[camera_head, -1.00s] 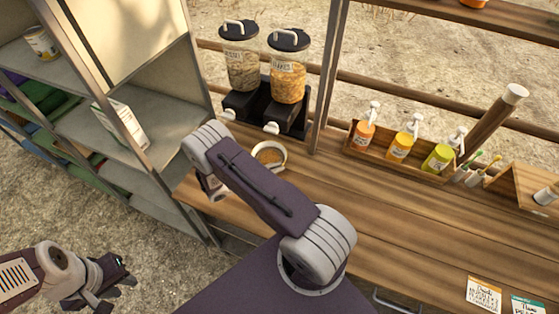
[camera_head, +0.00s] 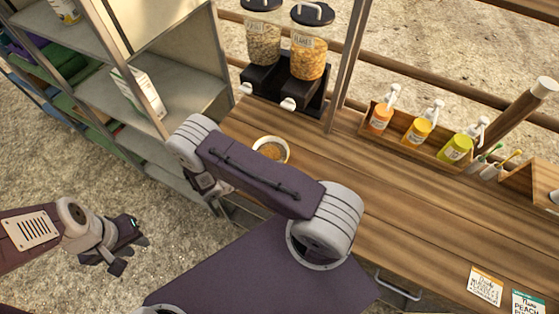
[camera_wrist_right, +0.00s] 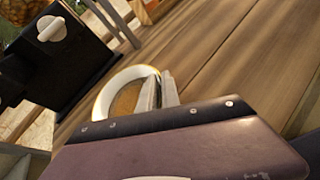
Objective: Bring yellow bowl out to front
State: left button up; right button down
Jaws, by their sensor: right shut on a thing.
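The bowl (camera_head: 271,149) has a pale outside, a yellowish rim and brown-gold flakes inside. In the head view it is at the counter's left part, in front of the dispensers, partly behind my right arm. In the right wrist view the bowl (camera_wrist_right: 103,101) shows with my right gripper (camera_wrist_right: 158,92) shut on the near side of its rim. I cannot tell whether the bowl touches the counter. My right gripper's fingers are hidden in the head view. My left gripper (camera_head: 131,255) is at the lower left over the gravel, empty, its fingers apart.
Two cereal dispensers (camera_head: 287,88) stand behind the bowl. A wooden tray (camera_head: 398,138) with several pump bottles is at the back right. A metal shelf (camera_head: 180,85) stands left of the counter. The wooden counter (camera_head: 400,220) is clear in its middle, with two cards at the front right.

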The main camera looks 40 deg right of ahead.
jog(key=c, duration=1.5)
grip_release()
jog(key=shift+w+a, duration=0.1)
jog(key=shift+a, duration=0.25)
jog(key=b+v, duration=0.2)
jog(key=v, duration=0.6)
jog(key=shift+b, duration=0.35)
jog(key=shift+a+r, duration=0.1)
jog(key=shift+a, duration=0.1)
jog(key=shift+d, duration=0.1)
